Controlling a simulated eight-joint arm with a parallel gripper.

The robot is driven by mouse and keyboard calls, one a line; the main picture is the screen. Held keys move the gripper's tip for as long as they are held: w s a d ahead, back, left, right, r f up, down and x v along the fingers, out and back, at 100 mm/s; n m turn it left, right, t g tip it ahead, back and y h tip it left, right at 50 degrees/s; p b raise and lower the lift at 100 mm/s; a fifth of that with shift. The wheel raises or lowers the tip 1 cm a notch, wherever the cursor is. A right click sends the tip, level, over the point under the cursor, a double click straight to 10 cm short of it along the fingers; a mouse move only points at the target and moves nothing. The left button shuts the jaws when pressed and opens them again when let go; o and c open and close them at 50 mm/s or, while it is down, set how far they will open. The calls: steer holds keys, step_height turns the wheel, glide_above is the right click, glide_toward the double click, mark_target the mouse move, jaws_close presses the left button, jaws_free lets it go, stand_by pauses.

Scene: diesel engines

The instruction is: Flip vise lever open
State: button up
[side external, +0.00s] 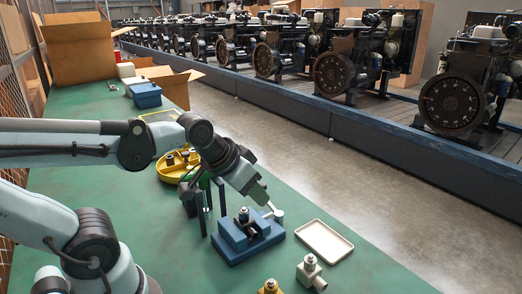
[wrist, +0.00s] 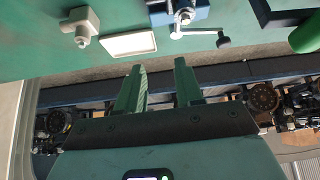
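The blue vise (side external: 232,240) stands on the green bench in the side view, with a metal fitting (side external: 243,214) upright in it. In the wrist view the vise (wrist: 158,14) is at the top edge, partly cut off. Its metal lever (wrist: 200,33) sticks out to the right there and ends in a dark knob (wrist: 223,42). My gripper (side external: 260,196) is above the vise in the side view, angled down. In the wrist view my gripper (wrist: 159,65) has its two green fingers apart with nothing between them. The fingers appear clear of the lever.
A pale tray (side external: 324,241) lies right of the vise, with a pale pipe fitting (side external: 310,272) and a brass-coloured fitting (side external: 270,287) nearer the camera. A yellow bowl (side external: 172,171) of parts, a blue box (side external: 146,95) and cardboard boxes (side external: 80,55) stand farther back.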

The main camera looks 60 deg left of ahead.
mark_target(262, 184)
steer(key=shift+o, duration=1.4)
steer(key=w+a+r+n+g+y, duration=0.1)
steer(key=w+a+r+n+g, duration=0.1)
steer(key=w+a, duration=0.4)
steer(key=a+n, duration=0.1)
steer(key=a, duration=0.3)
steer(key=shift+w+a, duration=0.4)
steer(key=shift+n+g, duration=0.3)
steer(key=x, duration=0.8)
steer(key=a+x, duration=0.1)
steer(key=x, duration=0.3)
steer(key=shift+w+a, duration=0.15)
jaws_close()
